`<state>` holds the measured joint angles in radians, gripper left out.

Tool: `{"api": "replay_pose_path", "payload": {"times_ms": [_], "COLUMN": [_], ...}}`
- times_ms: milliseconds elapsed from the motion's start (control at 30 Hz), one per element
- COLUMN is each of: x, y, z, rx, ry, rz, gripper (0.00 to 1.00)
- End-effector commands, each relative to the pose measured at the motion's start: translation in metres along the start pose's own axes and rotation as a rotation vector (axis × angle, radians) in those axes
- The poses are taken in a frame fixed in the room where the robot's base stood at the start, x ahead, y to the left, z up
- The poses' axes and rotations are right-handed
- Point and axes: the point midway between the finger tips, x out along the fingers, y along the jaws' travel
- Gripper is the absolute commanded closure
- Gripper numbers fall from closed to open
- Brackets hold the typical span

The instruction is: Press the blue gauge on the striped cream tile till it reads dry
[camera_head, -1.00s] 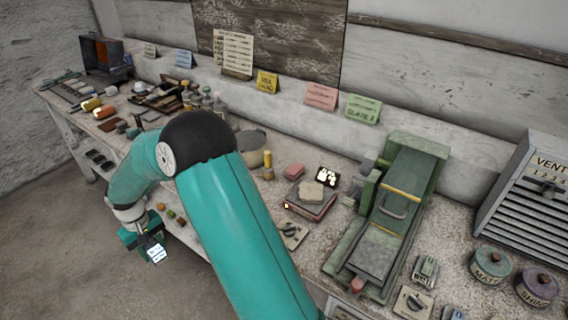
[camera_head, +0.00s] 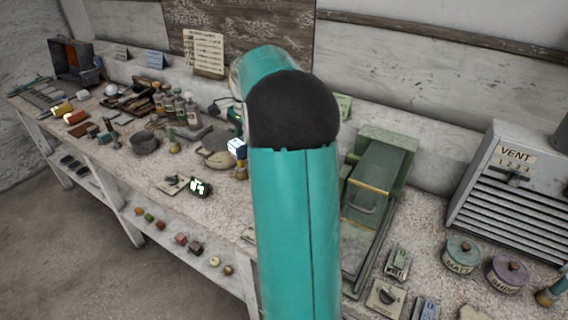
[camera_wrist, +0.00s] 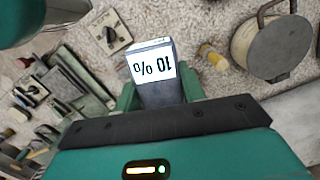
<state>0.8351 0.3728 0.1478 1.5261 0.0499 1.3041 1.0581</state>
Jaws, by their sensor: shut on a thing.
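My gripper (camera_wrist: 160,90) is shut on the blue-grey gauge (camera_wrist: 155,97), with a green finger on each side of it. The gauge's white face reads "10 %", upside down in the wrist view. In the head view the gauge (camera_head: 237,149) shows small beside my upper arm, over the bench. My arm hides much of the bench's middle there. I cannot pick out the striped cream tile in either current view, and I cannot tell whether the gauge touches anything.
A green machine (camera_head: 378,190) stands right of my arm, with the grey VENT cabinet (camera_head: 507,185) beyond it. Tins (camera_head: 464,255) stand at the right. A dark pot (camera_head: 145,143) and several bottles stand left. A round lidded pot (camera_wrist: 272,48) is at upper right in the wrist view.

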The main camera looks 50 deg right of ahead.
Motion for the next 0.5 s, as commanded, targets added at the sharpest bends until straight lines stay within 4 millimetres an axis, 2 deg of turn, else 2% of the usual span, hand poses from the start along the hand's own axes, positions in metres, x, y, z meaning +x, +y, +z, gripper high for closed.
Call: {"api": "replay_pose_path", "payload": {"times_ms": [33, 100, 233, 300, 500], "x": [-0.013, -0.025, -0.036, -0.029, 0.020], "y": [0.010, 0.023, 0.047, 0.059, 0.069], "z": [-0.014, -0.029, -0.054, -0.068, -0.084], "rx": [0.075, 0.170, 0.336, 0.414, 0.483], "ry": [0.002, 0.001, -0.003, -0.005, -0.006], "rz": [-0.013, -0.023, -0.042, -0.048, -0.054], "gripper": [0.78, 0.78, 0.78, 0.78, 0.78]}}
